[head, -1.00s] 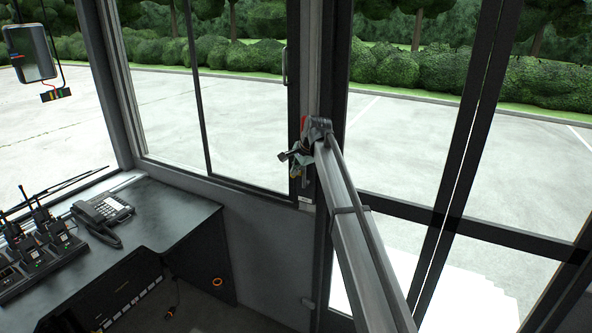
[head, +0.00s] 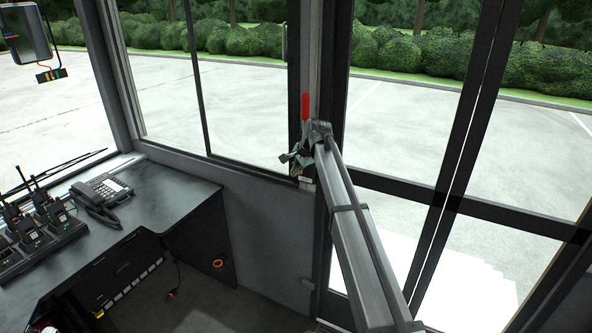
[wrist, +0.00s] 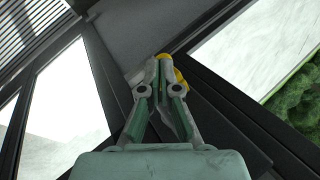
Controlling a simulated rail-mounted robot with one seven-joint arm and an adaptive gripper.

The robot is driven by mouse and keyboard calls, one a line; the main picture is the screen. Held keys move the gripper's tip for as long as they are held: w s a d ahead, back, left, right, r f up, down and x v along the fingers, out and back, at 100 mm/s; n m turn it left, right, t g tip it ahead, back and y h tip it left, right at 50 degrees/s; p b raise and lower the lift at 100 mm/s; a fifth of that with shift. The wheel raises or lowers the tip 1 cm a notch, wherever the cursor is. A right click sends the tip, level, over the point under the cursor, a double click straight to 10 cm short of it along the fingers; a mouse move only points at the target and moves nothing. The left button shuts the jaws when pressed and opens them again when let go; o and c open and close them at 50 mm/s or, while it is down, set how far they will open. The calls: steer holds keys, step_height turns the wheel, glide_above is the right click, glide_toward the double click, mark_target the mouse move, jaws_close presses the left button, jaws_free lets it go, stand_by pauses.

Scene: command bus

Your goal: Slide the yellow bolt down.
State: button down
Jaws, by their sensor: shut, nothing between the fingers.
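The yellow bolt (wrist: 180,76) shows in the wrist view as a small yellow piece just beyond and to the right of my gripper's fingertips (wrist: 163,62). The fingers partly hide it, and I cannot tell whether they touch it. My gripper is shut with nothing held between its fingers. In the head view my gripper (head: 294,160) is at the dark door post beside the side window. The yellow bolt cannot be made out there, behind the gripper and arm.
A red upright strip (head: 305,107) is on the post above my gripper. A small white label (head: 306,180) sits just below. The desk (head: 165,200) with a telephone (head: 102,192) and radios (head: 38,225) is at left. Glass door panels stand at right.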

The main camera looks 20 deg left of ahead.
steer(key=b+v, duration=0.1)
steer(key=v, duration=1.2)
steer(key=shift+d+r+b, duration=0.2)
steer(key=shift+r+b, duration=0.1)
steer(key=shift+b, duration=0.1)
